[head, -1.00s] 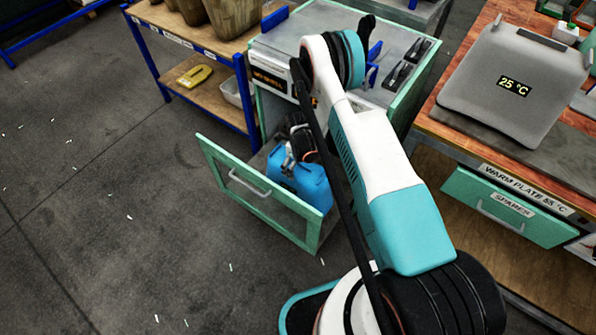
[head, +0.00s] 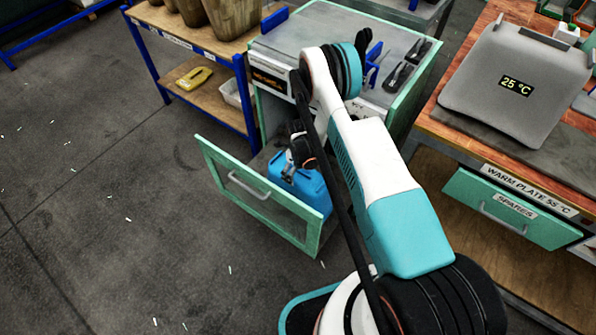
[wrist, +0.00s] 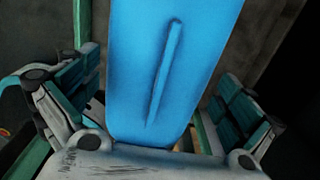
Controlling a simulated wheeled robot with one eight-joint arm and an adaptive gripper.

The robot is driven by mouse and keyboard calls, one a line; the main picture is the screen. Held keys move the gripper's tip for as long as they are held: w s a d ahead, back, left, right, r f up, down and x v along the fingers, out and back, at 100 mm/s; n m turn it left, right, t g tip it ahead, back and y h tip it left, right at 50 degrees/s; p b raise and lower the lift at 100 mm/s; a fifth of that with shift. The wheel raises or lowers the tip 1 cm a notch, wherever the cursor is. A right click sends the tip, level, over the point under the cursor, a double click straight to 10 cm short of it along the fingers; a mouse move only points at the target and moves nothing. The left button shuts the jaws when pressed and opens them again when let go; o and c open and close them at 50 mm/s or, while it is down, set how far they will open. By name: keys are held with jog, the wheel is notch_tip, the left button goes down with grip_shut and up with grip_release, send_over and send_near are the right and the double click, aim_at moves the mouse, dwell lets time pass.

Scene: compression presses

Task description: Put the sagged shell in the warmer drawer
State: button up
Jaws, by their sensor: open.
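A blue shell (head: 303,185) lies inside the pulled-out drawer with a green-framed front (head: 262,206), in the cabinet at the centre of the head view. The shell also fills the middle of the wrist view (wrist: 160,70), with a raised ridge along it. My gripper (head: 294,172) is over the drawer at the shell, partly hidden by my arm. In the wrist view my gripper (wrist: 158,125) is open, its two teal-padded fingers on either side of the shell with gaps visible. Whether the shell touches the drawer floor is hidden.
A grey unit reading 25 °C (head: 515,85) stands on the wooden bench at right, above a closed green "SPARES" drawer (head: 507,208). A blue-legged shelf (head: 205,85) holds a yellow item (head: 194,78). The floor at left is mostly clear.

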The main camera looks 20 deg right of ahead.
jog(key=s+r+n+t+p, duration=0.2)
jog(key=r+n, duration=0.4)
jog(key=r, duration=1.7)
jog(key=s+r+n+t+p, duration=0.15)
jog(key=r+n, duration=0.55)
jog(key=r, duration=1.7)
jog(key=s+a+r+n+t, duration=0.1)
jog(key=s+r+n+t, duration=0.1)
jog(key=s+r+n, duration=0.7)
jog(key=s+r+n+t, duration=0.1)
jog(key=s+r+n, duration=0.1)
jog(key=s, duration=0.5)
jog(key=s+r+n, duration=0.2)
jog(key=s+n, duration=0.2)
jog(key=s, duration=0.4)
jog(key=shift+a+r+n+t, duration=0.35)
jog(key=shift+a+n, duration=0.05)
jog(key=shift+s, duration=0.1)
jog(key=shift+c, duration=0.6)
